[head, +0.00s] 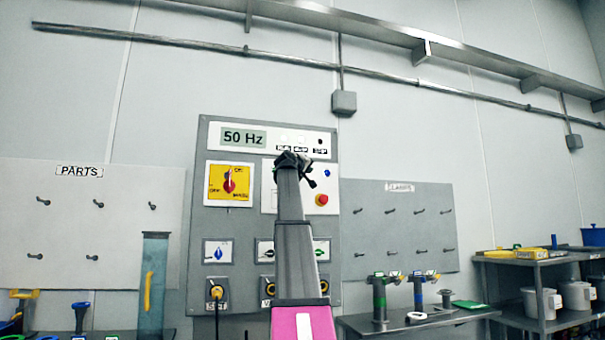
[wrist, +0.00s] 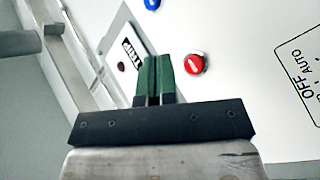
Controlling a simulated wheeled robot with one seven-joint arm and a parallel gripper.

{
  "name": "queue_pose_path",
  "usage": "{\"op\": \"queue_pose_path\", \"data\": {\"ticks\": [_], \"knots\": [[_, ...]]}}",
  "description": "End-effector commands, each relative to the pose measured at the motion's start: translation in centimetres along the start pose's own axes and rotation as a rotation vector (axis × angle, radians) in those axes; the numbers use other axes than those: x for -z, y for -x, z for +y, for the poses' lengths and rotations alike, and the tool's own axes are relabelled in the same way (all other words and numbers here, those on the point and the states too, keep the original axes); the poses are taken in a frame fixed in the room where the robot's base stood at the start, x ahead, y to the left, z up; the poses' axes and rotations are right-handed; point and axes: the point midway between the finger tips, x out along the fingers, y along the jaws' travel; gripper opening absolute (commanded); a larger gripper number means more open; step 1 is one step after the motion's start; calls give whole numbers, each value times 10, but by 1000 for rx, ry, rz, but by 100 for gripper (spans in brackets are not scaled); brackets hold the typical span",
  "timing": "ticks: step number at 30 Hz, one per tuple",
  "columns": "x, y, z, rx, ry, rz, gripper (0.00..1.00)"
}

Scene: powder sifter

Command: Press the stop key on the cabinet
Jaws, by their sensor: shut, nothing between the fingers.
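The cabinet (head: 258,225) is a grey panel on the wall with a 50 Hz display. In the wrist view a round red key (wrist: 194,63) with a small white marking, too small to read, sits on its white face. This looks like the stop key; my arm and gripper seem to hide it in the head view. My gripper (head: 293,160) is raised in front of the cabinet's upper part. In the wrist view its green fingers (wrist: 153,75) are together and empty, with their tips left of the red key in the picture. Contact cannot be told.
A blue button (head: 327,172) and a red mushroom button (head: 321,199) are right of my gripper. The blue one also shows in the wrist view (wrist: 152,4), near a TRIP label (wrist: 130,55). A yellow-red rotary switch (head: 229,183) is on the left. Hook boards flank the cabinet.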

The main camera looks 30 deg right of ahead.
Motion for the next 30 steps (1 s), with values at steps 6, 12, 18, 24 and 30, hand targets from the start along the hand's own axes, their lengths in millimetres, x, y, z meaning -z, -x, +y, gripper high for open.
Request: {"op": "queue_pose_path", "data": {"ticks": [6,12,18,24,30], "knots": [[16,-21,-14,1,0,0,0],[22,-30,-22,0,0,-1,0],[22,-31,-22,0,0,-1,0],[22,-31,-22,0,0,-1,0],[22,-31,-22,0,0,-1,0]]}}
